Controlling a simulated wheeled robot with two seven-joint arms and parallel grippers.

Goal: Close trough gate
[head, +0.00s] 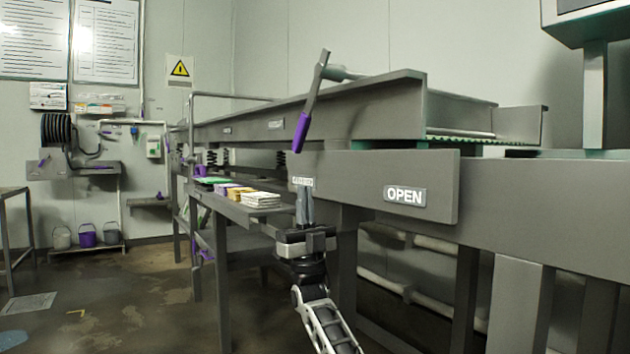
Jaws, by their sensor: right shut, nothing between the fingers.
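The trough gate's lever (312,100) is a grey bar with a purple grip (301,132) at its lower end. It hangs tilted from a pivot on the side of the long grey trough (375,105), its top leaning right. A grey plate (345,172) below carries an OPEN label (405,195) at its right and a small, hard-to-read label (302,181) at its left. My right gripper (305,190) is shut and empty, pointing up just below the small label, beneath the purple grip and apart from it. My left gripper is not in view.
A narrow shelf (235,208) left of my right gripper holds stacked cards or pads (260,199). Table legs and pipes stand below the trough. Buckets (87,236) stand by the far wall. The floor (130,300) at left is mostly free.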

